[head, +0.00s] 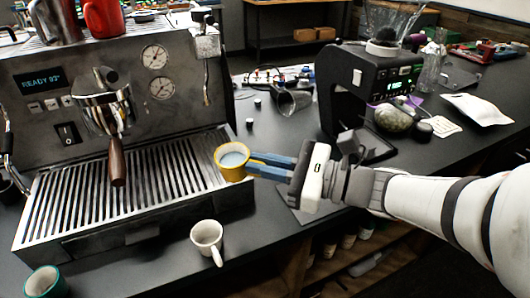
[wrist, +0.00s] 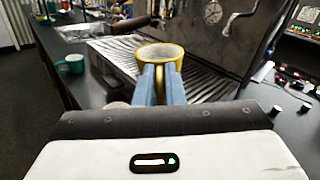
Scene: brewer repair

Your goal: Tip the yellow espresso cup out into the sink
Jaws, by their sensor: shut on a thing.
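The yellow espresso cup (head: 232,165) is upright at the right end of the espresso machine's drip tray, with a pale grey-white inside. In the wrist view the cup (wrist: 161,52) is straight ahead at the fingertips. My gripper (head: 254,165) is shut on the cup's handle side, with its blue fingers reaching in from the right. The fingers also show in the wrist view (wrist: 159,84) and hide part of the cup's near side. I cannot tell whether the cup touches the tray.
The espresso machine (head: 150,75) stands at left with its slatted drip tray (head: 75,205). A white cup (head: 206,237) and a green cup (head: 42,281) stand in front of it.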

